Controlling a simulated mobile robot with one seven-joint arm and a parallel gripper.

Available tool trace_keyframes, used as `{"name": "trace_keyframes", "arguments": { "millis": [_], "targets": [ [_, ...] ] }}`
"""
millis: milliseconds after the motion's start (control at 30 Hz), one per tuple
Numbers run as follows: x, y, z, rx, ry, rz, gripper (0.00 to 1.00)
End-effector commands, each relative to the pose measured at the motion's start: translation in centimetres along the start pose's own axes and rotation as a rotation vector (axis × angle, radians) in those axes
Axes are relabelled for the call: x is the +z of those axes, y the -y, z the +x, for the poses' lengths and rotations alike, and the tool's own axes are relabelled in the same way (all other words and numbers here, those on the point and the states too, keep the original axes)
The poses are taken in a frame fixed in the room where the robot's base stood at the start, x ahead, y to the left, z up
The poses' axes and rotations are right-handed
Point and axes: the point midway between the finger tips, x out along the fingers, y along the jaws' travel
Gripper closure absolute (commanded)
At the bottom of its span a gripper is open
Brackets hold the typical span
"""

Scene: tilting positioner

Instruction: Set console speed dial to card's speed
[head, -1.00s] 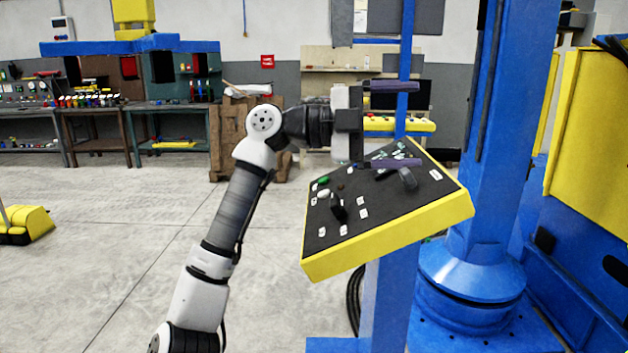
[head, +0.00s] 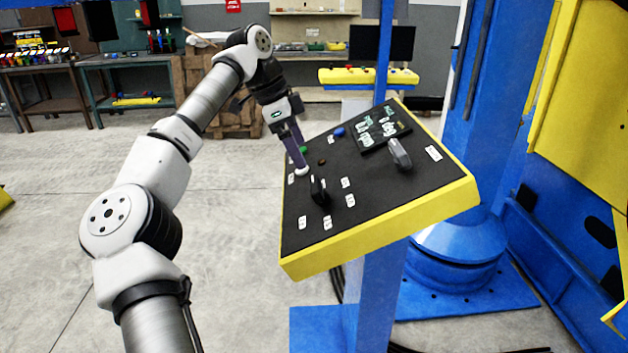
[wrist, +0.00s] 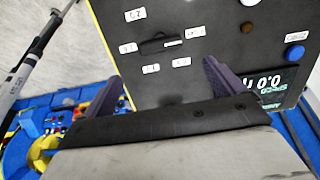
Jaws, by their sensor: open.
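The black speed dial (head: 319,190) stands on the dark sloping face of the console (head: 250,0) with white number labels around it; the labels are too small to read in the head view. In the wrist view the dial (wrist: 160,45) lies ahead of my fingertips, roughly between them, with labels around it. My gripper (head: 298,158) points down over the panel's left part, by the green and white buttons, and is open and empty; its two purple fingers (wrist: 160,80) are apart. It does not visibly touch the dial. I cannot make out a card giving the speed.
A second dark knob (head: 399,153) stands on the panel's right, beside a display (head: 380,128) with lit digits. A blue button (head: 339,132) and a white button (head: 302,172) also stick up. A blue column (head: 490,120) stands close on the right. Floor at left is open.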

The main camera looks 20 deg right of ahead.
Motion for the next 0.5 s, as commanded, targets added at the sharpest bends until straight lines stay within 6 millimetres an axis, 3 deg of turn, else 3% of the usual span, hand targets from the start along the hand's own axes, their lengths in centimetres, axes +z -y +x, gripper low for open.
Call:
{"name": "trace_keyframes", "arguments": {
  "millis": [300,500],
  "targets": [
    [-0.1,-0.1,6.8,0.003,-0.004,0.002,0.05],
    [-0.1,0.0,9.5,0.002,-0.004,0.003,0.05]
  ]
}}
